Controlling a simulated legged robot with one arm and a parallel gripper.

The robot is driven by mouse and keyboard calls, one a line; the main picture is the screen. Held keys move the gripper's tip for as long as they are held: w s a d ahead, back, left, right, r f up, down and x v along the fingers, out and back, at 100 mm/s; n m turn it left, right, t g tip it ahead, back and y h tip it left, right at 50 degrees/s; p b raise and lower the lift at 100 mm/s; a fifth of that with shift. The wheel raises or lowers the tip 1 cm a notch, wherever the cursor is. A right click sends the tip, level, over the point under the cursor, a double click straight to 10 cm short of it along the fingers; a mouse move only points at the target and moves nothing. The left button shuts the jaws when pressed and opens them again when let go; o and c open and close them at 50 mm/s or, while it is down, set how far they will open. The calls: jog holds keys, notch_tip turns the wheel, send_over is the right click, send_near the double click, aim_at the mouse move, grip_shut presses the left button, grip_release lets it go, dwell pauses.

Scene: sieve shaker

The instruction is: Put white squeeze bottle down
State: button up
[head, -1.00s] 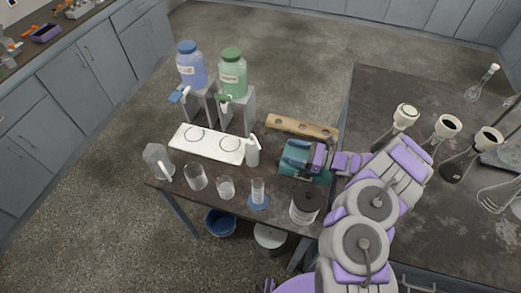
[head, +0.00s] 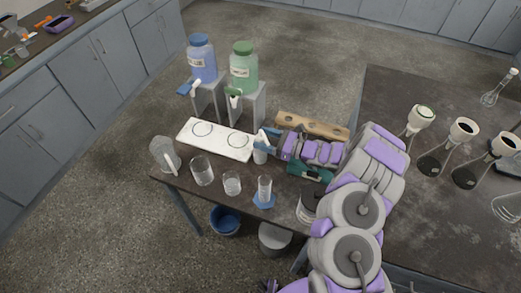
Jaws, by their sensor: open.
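The white squeeze bottle (head: 260,155) stands upright on the dark table, just off the right end of the white tray (head: 190,140). My gripper (head: 267,142) is open and reaches in from the right at the bottle's upper part. Its fingers cover part of the bottle, and I cannot tell whether they touch it. The bottle's white nozzle shows above the fingers.
Several glass vessels, including a beaker (head: 202,172) and a cylinder (head: 265,188), line the table's front. A teal object (head: 311,171) lies under my arm. A wooden rack (head: 312,127) and blue (head: 201,65) and green (head: 243,70) jugs on stands are behind.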

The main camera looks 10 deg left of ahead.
jog(key=shift+w+a+f+b, duration=0.15)
jog(key=shift+a+b, duration=0.2)
jog(key=shift+a, duration=1.6)
jog(key=shift+d, duration=0.1)
grip_shut()
